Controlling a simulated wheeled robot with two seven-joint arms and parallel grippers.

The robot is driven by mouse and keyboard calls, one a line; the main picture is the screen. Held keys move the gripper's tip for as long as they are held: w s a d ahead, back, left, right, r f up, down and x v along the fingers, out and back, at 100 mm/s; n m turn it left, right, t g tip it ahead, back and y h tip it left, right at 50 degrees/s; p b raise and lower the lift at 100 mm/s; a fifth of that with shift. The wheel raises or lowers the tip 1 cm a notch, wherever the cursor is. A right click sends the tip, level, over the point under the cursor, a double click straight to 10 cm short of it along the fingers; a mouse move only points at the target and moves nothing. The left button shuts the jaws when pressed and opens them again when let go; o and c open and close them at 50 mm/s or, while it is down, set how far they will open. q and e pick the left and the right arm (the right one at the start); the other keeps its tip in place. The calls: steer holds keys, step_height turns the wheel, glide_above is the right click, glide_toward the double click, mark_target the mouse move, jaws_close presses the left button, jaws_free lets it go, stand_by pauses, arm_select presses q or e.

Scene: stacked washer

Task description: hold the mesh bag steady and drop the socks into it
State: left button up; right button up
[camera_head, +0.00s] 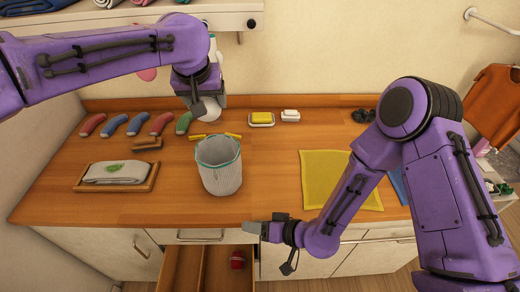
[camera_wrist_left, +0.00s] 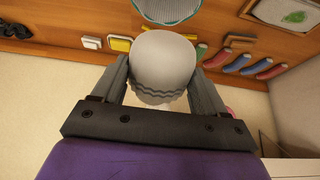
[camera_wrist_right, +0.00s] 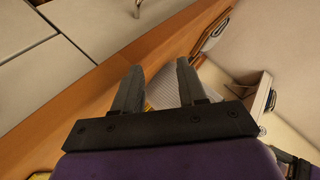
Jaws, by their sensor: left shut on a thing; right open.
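The mesh bag (camera_head: 222,178), pale grey with a teal rim, stands upright and open on the wooden counter; part of its rim shows in the left wrist view (camera_wrist_left: 168,17). Several folded socks lie in a row at the back left: red (camera_head: 93,124), blue (camera_head: 114,124), blue (camera_head: 138,123), red (camera_head: 162,123) and green (camera_head: 184,122). My left gripper (camera_head: 205,104) is shut on a pale rounded thing (camera_wrist_left: 163,62) with a wavy edge, behind the bag and above the counter. My right gripper (camera_head: 250,228) is open and empty by the counter's front edge, in front of the bag.
A tray (camera_head: 78,187) with a folded towel is at the left. Yellow soap (camera_head: 261,118) and a white block (camera_head: 290,115) lie at the back. A yellow cloth (camera_head: 340,178) lies right of the bag. An open drawer (camera_head: 187,270) juts out below, holding a red thing (camera_head: 237,261).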

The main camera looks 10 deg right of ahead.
steer(key=w+r+n+y, duration=0.3)
steer(key=w+r+n, duration=0.35)
steer(key=r, duration=0.25)
steer(key=n+g, duration=0.5)
steer(key=n, duration=0.4)
glide_toward(206, 168)
steer(key=shift+t+y, duration=0.3)
steer(key=x, duration=0.3)
steer(key=f+x, duration=0.1)
steer(key=x, duration=0.1)
steer(key=shift+d+f, duration=0.1)
steer(key=shift+f, duration=0.05)
